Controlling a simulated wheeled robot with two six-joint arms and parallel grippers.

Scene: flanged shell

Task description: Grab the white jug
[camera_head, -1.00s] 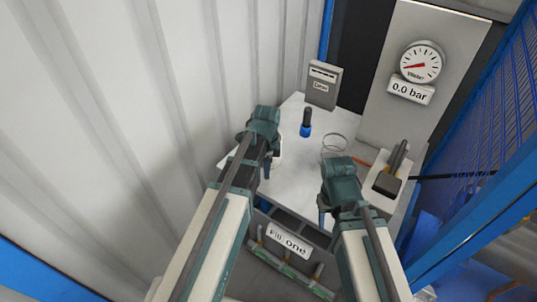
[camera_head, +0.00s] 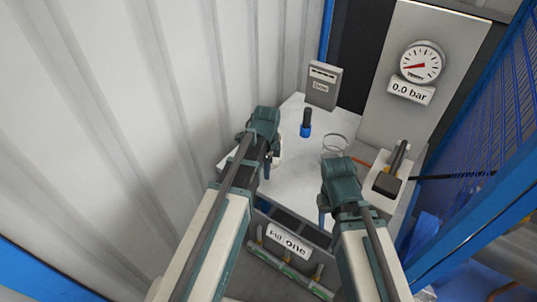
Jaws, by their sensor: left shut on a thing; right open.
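The white jug (camera_head: 276,158) is mostly hidden behind my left gripper; only a pale sliver shows at the gripper's right side, above the white worktop. My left gripper (camera_head: 268,172) is shut on it. Whether the jug touches the worktop cannot be told. My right gripper (camera_head: 322,218) is open over the front part of the worktop, apart from the objects there.
The white worktop (camera_head: 300,180) carries a blue and black bottle-like object (camera_head: 306,124), a clear glass vessel (camera_head: 335,145), a grey box (camera_head: 323,84) and a dark device (camera_head: 388,182). A gauge (camera_head: 422,63) stands behind. A corrugated wall (camera_head: 150,90) bounds the left.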

